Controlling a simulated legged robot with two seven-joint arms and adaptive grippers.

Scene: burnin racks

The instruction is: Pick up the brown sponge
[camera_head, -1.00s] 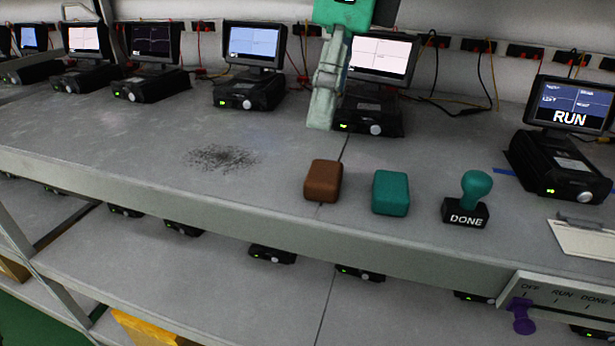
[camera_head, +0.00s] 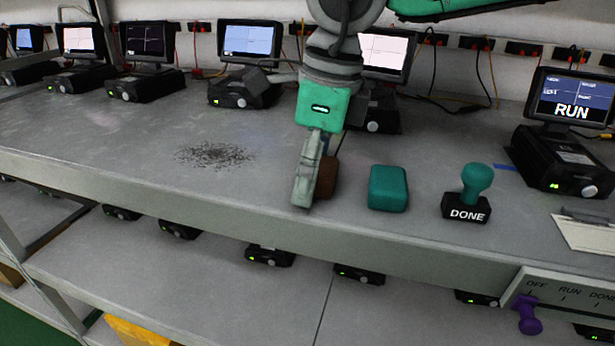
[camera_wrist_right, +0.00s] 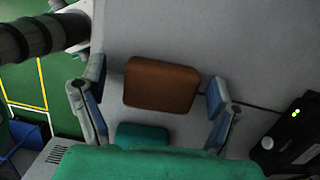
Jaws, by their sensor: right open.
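The brown sponge (camera_head: 329,177) lies on the upper grey shelf, partly hidden behind my right gripper (camera_head: 309,188) in the head view. In the right wrist view the sponge (camera_wrist_right: 161,84) shows whole, between the two fingers of the gripper (camera_wrist_right: 155,85). The fingers are open on either side of it, with a clear gap at the left finger and a small one at the right. Whether they are down at the sponge's height is hard to tell. My left gripper is not in view.
A teal sponge (camera_head: 388,188) lies just right of the brown one, then a teal-handled DONE stamp (camera_head: 468,200). A dark speckled patch (camera_head: 215,155) marks the shelf to the left. Monitors on black units line the back. The shelf's front edge (camera_head: 230,217) is close.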

